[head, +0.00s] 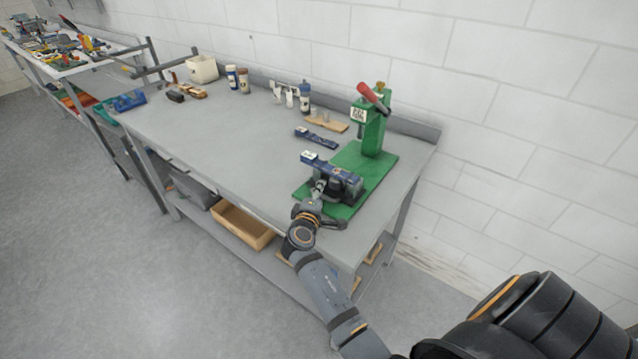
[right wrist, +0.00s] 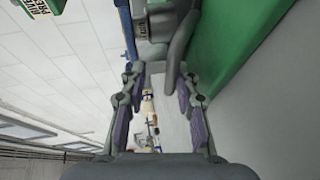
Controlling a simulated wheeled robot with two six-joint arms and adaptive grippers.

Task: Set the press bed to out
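The green press (head: 372,130) with a red lever handle (head: 372,97) stands on a green base plate (head: 375,172) at the right end of the workbench. The dark press bed (head: 340,184), with a blue part on it, sits at the front of that plate. My right gripper (head: 319,188) is at the bed's front. In the right wrist view, its fingers (right wrist: 162,75) are spread with a gap between the purple pads. A grey bar (right wrist: 178,50) of the bed shows near the fingertips; contact is unclear. My left gripper is not in view.
The workbench (head: 240,140) has a clear middle and left front. A blue tool (head: 316,138) and a wooden block with pegs (head: 327,122) lie behind the bed. Bottles (head: 238,79) and a white bin (head: 202,68) stand along the back. A wooden box (head: 243,226) is on the lower shelf.

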